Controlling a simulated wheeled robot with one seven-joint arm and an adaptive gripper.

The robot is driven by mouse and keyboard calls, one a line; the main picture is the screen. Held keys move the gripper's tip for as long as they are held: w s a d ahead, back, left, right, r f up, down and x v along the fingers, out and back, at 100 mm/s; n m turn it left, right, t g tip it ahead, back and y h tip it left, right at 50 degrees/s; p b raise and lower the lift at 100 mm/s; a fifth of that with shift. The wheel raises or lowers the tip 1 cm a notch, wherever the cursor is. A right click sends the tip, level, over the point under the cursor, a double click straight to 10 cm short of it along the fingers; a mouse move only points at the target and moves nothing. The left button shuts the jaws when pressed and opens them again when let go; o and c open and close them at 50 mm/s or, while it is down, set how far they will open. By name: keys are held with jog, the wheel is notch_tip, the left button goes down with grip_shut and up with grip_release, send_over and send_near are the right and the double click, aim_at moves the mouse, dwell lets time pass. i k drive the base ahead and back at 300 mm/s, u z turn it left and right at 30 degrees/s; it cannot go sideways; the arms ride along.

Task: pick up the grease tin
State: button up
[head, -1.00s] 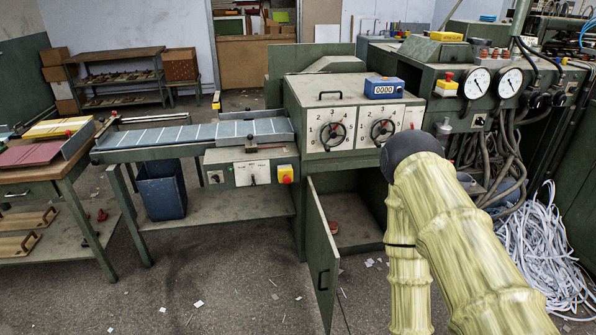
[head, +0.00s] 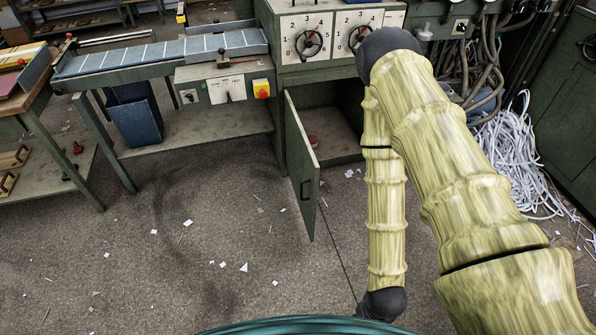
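A small, low, round reddish tin (head: 313,141), which looks like the grease tin, stands on the floor of the open lower compartment of the green machine cabinet (head: 345,150). It sits just behind the cabinet's open door (head: 301,170), which hides part of the compartment. The tin is small in the picture and no label can be read. My arm rises at the right, bends at a dark joint and hangs down to another dark joint near the bottom edge. My gripper is not in view.
The open cabinet door sticks out toward me. A feeder table with a belt (head: 165,58) stands at the left with a blue bin (head: 135,115) under it. The floor in front is clear apart from paper scraps.

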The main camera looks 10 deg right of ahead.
aim_at(313, 140)
jog(key=z, duration=0.8)
jog(key=i, duration=0.8)
jog(key=z, duration=0.9)
jog(key=i, duration=0.9)
jog(key=u, duration=0.65)
jog(key=i, duration=0.75)
jog(key=u, duration=1.1)
jog(key=i, duration=0.2)
jog(key=u, duration=0.15)
